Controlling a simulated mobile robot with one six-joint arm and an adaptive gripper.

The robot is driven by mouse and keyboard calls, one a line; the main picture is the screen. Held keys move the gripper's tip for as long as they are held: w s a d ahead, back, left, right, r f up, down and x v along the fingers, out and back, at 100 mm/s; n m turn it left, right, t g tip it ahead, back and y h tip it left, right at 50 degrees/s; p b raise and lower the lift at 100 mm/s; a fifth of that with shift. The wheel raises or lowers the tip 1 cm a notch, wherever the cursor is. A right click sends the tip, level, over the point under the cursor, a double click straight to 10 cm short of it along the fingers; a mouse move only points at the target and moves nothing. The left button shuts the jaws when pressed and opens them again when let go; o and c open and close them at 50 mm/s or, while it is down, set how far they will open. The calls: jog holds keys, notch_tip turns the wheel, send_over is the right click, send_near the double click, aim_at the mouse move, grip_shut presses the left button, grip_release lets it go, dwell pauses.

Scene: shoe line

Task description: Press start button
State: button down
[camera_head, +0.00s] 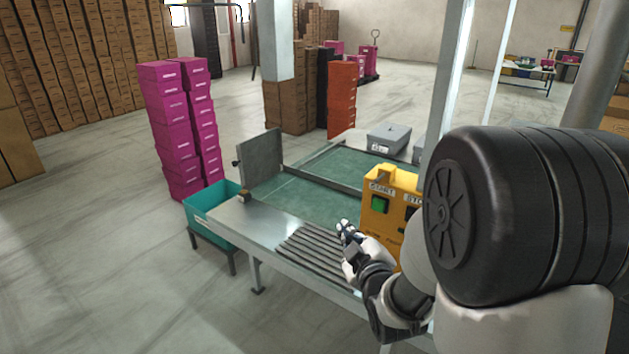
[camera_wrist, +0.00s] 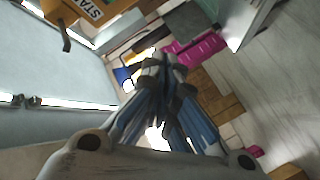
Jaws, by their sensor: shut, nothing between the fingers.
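My gripper (camera_head: 345,228) is shut and empty, just left of and below the green button in the head view. I cannot tell its exact distance from the box. In the wrist view my gripper (camera_wrist: 166,62) points away from the box, whose orange-yellow edge (camera_wrist: 82,10) with part of the label shows at the top left. The button is out of sight there.
The conveyor with a green belt (camera_head: 320,195) and metal rollers (camera_head: 318,252) lies beside the box. A grey upright panel (camera_head: 260,168) and a teal bin (camera_head: 205,205) are at its left end. Magenta boxes (camera_head: 170,125) stand behind. The floor at left is clear.

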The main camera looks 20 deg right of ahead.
aim_at(379, 205)
jog(key=shift+w+d+n+t, duration=0.1)
jog(key=shift+d+n+t, duration=0.3)
jog(key=shift+t, duration=0.3)
jog(key=w+d+p, duration=0.1)
jog(key=w+d, duration=0.4)
jog(key=d, duration=0.2)
jog(key=shift+w+p, duration=0.25)
jog(key=shift+p, duration=0.1)
dwell(1.2)
jog(key=shift+w+d+b, duration=0.25)
jog(key=shift+b, duration=0.2)
